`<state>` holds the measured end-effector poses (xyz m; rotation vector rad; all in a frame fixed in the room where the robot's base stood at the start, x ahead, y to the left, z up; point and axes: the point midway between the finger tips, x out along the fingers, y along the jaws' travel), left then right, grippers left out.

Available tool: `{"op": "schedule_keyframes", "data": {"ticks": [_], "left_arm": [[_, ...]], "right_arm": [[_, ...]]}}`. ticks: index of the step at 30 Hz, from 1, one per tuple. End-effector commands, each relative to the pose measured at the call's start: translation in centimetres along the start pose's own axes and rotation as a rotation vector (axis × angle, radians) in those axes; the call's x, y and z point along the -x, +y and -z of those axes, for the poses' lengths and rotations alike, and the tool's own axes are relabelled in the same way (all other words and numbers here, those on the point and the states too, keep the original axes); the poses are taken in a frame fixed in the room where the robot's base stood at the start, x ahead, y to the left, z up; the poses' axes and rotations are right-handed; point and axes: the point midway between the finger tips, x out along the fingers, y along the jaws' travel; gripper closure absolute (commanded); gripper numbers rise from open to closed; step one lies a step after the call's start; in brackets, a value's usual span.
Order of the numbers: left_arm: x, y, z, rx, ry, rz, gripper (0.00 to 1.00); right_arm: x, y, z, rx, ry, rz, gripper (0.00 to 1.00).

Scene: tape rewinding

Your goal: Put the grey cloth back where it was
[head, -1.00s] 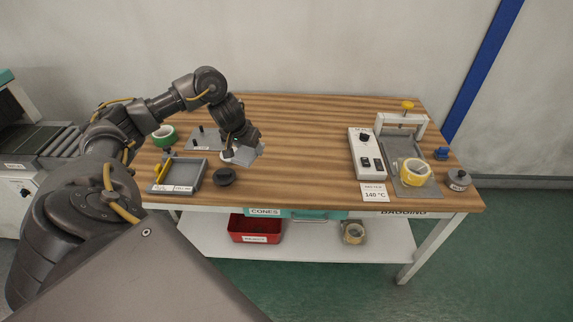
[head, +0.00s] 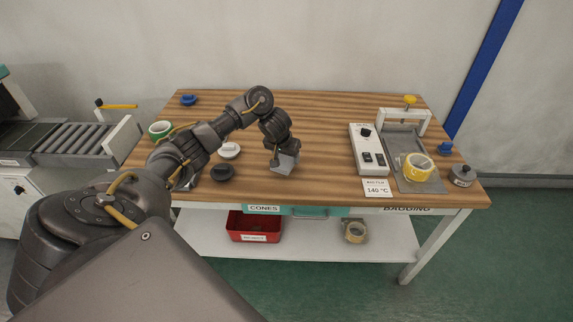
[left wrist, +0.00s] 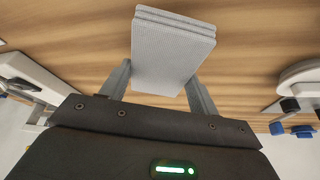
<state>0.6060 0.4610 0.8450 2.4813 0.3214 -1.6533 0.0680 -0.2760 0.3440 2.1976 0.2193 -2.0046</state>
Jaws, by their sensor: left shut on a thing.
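The grey cloth (head: 287,163) is a light grey folded pad, held over the middle of the wooden table. My left gripper (head: 281,150) is shut on it from above. The left wrist view shows the folded layers of the cloth (left wrist: 172,48) between the two fingers of the left gripper (left wrist: 160,84). The cloth looks close to the table top, but I cannot tell whether it touches. My right gripper is not in view.
A black disc (head: 222,173) and a white round piece (head: 229,150) lie left of the cloth. A white control box (head: 367,150), a 140 °C card (head: 377,188) and yellow tape (head: 417,168) stand right. Green tape (head: 160,130) sits far left. Table behind the cloth is clear.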

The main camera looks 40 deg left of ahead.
Motion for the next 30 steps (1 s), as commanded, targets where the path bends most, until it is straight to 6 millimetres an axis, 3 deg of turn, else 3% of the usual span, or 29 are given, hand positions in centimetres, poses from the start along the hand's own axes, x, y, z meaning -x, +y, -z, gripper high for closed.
{"op": "schedule_keyframes", "data": {"ticks": [2, 5, 17, 18, 22, 30], "left_arm": [[-1.9, 0.1, -0.9, 0.001, -0.003, -0.002, 0.57], [-2.6, -0.1, -1.2, 0.001, -0.003, 0.000, 0.57], [-3.0, 0.0, -1.4, 0.001, -0.002, -0.001, 0.57], [-3.0, 0.0, -1.3, 0.000, -0.001, -0.001, 0.35], [-3.0, 0.0, -1.4, 0.000, -0.001, -0.001, 0.18], [-3.0, -0.1, -1.3, 0.000, 0.000, -0.001, 0.17]], "right_arm": [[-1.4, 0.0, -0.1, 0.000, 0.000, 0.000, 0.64], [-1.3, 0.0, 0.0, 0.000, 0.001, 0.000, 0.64], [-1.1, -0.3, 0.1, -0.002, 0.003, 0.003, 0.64], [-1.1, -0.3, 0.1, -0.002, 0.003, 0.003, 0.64], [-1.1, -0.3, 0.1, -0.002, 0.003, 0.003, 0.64], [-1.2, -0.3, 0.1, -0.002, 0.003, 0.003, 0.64]]}}
